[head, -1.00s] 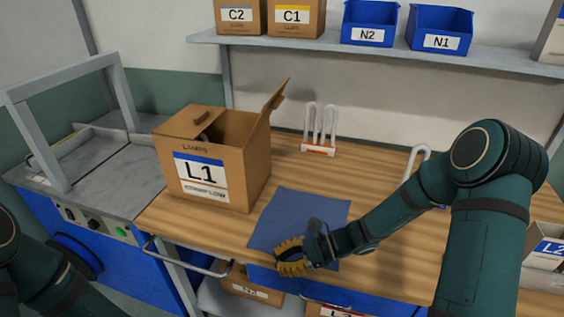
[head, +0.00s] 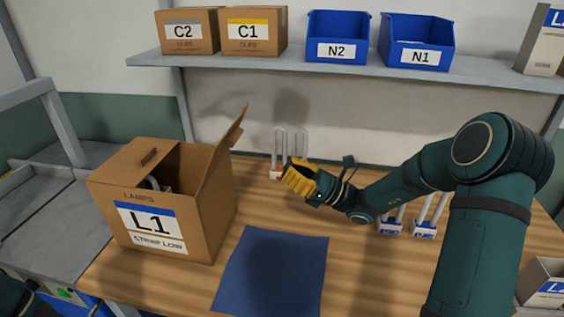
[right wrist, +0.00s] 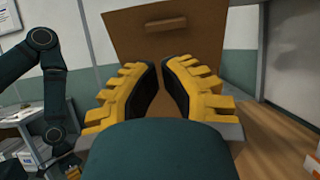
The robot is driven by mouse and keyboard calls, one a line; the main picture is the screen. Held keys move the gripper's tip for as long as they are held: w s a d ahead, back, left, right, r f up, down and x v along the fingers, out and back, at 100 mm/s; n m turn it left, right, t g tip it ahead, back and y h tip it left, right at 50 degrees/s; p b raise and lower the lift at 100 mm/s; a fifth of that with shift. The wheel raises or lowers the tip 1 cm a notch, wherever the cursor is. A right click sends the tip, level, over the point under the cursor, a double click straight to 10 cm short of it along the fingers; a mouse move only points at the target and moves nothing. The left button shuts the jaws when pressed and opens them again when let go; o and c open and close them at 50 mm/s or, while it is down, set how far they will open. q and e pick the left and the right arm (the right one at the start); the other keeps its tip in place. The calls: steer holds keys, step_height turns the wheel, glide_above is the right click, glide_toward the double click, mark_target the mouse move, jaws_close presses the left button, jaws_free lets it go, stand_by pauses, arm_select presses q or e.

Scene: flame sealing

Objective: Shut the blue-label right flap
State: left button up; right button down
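The cardboard box with the blue-striped L1 label (head: 150,222) stands on the left of the table. Its right flap (head: 229,133) stands up, leaning outward to the right. A lamp shows dimly in the opening. My right gripper (head: 290,176) is right of the raised flap, apart from it; its yellow fingers look closed together and empty.
A blue mat (head: 272,270) lies right of the box. A shelf (head: 270,63) with boxes and blue bins hangs above.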

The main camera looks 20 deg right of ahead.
mark_target(231, 132)
arm_select(q)
steer(key=shift+w+f+b, duration=0.15)
steer(key=shift+f+b, duration=0.25)
steer(key=shift+f, duration=0.05)
arm_select(e)
steer(key=x, duration=1.2)
arm_select(q)
steer(key=shift+r, duration=0.15)
